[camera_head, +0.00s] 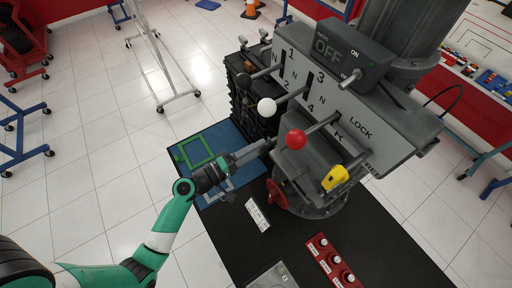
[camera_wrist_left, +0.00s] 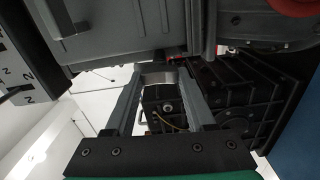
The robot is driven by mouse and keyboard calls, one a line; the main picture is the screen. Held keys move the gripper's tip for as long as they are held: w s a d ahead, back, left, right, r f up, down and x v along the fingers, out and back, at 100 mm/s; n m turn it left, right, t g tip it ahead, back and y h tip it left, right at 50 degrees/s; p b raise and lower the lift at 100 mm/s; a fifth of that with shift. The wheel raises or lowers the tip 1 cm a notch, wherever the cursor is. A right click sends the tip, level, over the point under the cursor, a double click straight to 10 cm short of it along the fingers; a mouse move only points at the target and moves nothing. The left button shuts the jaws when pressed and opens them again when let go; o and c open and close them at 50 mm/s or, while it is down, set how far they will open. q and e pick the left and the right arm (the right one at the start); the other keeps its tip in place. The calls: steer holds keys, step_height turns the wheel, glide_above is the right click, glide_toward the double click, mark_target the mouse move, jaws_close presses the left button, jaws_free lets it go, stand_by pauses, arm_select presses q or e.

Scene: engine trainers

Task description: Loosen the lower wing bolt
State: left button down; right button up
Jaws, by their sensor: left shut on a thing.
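My left gripper (camera_head: 258,149) reaches in from the left, low against the left side of the grey engine trainer (camera_head: 310,185). The trainer hides its fingertips in the head view. In the left wrist view both fingers (camera_wrist_left: 161,78) are closed on a short silvery metal piece (camera_wrist_left: 159,77), apparently the lower wing bolt, under the grey housing (camera_wrist_left: 130,35). The bolt's wings cannot be made out. My right gripper is in neither view.
Levers with a white knob (camera_head: 267,107), a red knob (camera_head: 296,139) and a yellow handle (camera_head: 335,177) stick out above and right of the gripper. A red handwheel (camera_head: 277,193) is close below. A black ribbed block (camera_wrist_left: 235,105) stands beside the fingers. A green frame (camera_head: 196,151) lies on the blue mat.

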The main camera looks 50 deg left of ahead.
arm_select(q)
steer(key=shift+n, duration=0.4)
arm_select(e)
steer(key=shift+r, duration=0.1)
arm_select(q)
steer(key=shift+c, duration=1.2)
jaws_free()
